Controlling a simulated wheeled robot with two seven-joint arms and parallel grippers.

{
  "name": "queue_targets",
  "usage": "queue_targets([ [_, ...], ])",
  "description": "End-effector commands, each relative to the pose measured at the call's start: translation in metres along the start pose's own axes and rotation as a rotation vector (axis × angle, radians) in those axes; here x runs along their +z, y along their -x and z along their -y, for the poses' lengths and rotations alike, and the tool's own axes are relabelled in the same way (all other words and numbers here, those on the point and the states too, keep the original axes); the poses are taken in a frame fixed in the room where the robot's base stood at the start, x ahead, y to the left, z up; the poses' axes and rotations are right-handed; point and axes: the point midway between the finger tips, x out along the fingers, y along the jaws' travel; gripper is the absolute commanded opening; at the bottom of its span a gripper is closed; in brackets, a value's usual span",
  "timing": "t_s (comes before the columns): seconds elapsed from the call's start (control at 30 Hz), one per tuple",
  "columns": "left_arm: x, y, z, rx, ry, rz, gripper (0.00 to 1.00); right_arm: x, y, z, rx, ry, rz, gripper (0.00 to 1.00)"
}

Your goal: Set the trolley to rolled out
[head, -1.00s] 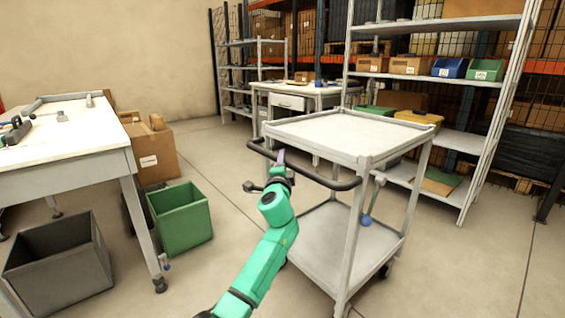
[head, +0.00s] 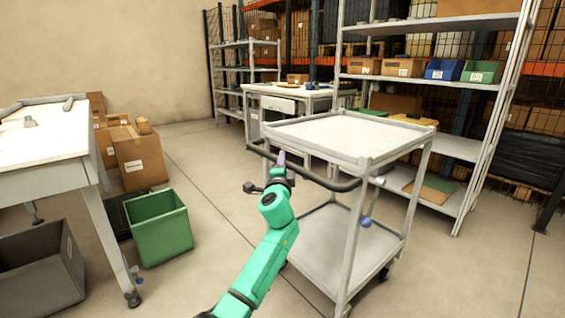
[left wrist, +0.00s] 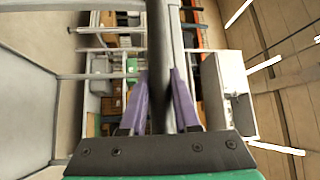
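The trolley (head: 345,134) is a pale grey two-shelf cart standing in the middle of the head view. Its dark push handle (head: 325,183) faces me. My left gripper (head: 280,162) is at the left part of this handle. In the left wrist view, the purple fingers of my left gripper (left wrist: 160,88) lie on both sides of the handle bar (left wrist: 158,60), close against it, shut on it. Both trolley shelves look empty. A small blue ball-like part (head: 366,222) shows by the near right post. My right gripper is not in view.
A white-topped table (head: 45,135) stands at left, with a green bin (head: 160,235) and a grey bin (head: 35,275) by it. Cardboard boxes (head: 140,160) lie behind. A workbench (head: 285,100) and shelving (head: 455,147) stand behind the trolley. Floor between bins and trolley is clear.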

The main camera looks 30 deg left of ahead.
Motion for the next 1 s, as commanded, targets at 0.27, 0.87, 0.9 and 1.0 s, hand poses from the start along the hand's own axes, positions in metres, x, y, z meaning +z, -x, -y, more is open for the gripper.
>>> queue_targets([
  [0.27,-0.002,0.0,0.002,-0.003,0.003,-0.005,0.59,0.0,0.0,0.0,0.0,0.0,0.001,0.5],
  [0.87,-0.002,0.081,0.002,0.001,0.003,-0.007,0.59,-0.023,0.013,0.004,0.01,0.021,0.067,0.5],
  [0.9,-0.002,0.092,0.003,0.0,0.004,-0.006,0.59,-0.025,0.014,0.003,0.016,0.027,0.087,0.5],
  [1.0,-0.002,0.118,0.002,0.001,0.004,-0.006,0.59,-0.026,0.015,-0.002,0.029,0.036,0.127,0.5],
])
